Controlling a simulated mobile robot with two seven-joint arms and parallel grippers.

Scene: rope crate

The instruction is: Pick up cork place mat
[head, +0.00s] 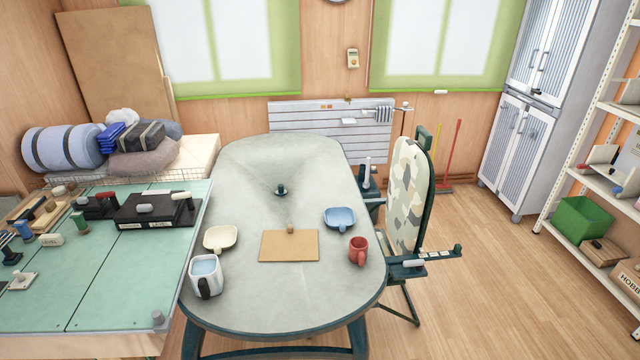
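The cork place mat (289,248) is a flat tan rectangle lying on the oval grey table (255,305), toward its near half. A small brown knob-like piece (290,229) stands at the middle of the mat's far edge; I cannot tell whether it is fixed to the mat. Nothing else lies on the mat. Neither of my grippers shows in the head view.
Around the mat are a cream dish (220,238), a white pitcher (206,273), a blue dish (340,217) and a red mug (358,249). A green-topped bench (120,290) adjoins the left. The table's near end is clear.

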